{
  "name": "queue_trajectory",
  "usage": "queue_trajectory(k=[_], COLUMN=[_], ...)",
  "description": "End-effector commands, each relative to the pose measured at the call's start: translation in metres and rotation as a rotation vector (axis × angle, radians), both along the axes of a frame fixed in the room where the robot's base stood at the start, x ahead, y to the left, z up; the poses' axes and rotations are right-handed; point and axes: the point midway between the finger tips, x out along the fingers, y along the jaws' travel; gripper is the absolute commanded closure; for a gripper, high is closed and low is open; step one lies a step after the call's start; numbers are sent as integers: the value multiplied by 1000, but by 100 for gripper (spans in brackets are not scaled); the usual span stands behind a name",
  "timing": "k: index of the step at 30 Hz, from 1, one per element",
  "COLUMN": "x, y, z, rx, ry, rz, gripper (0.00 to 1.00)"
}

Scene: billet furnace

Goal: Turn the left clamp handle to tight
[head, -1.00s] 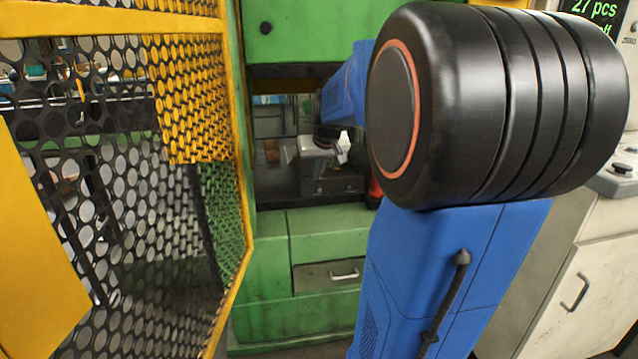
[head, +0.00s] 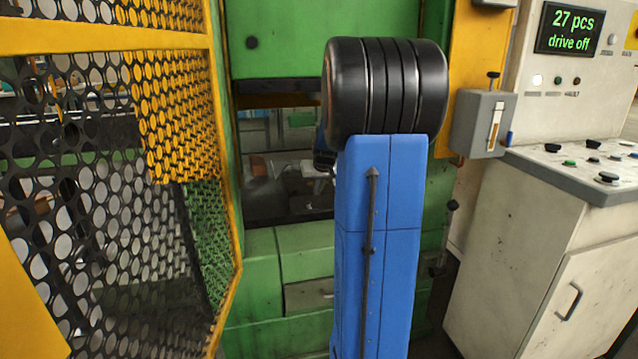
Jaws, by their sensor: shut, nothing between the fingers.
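The left clamp handle cannot be made out in the head view. The dark opening (head: 285,185) of the green machine shows left of my arm, with dim shapes inside that are too small and dark to name. My blue arm stands upright in front of the machine and covers the right part of this opening. A small dark part of my wrist shows at the left edge of the arm.
A yellow mesh guard (head: 224,250) stands close on the left. On the right are a grey box with a lever (head: 484,124) and a pale control cabinet (head: 520,260). The display (head: 571,30) reads "27 pcs drive off".

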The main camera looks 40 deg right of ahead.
Motion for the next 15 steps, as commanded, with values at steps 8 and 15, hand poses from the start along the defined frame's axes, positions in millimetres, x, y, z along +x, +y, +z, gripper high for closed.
queue_trajectory(k=[8,15], x=[2,0], y=[-1,0], z=[-38,-50], rx=[1,0], ry=[1,0], rz=[-1,-1], gripper=[100,100])
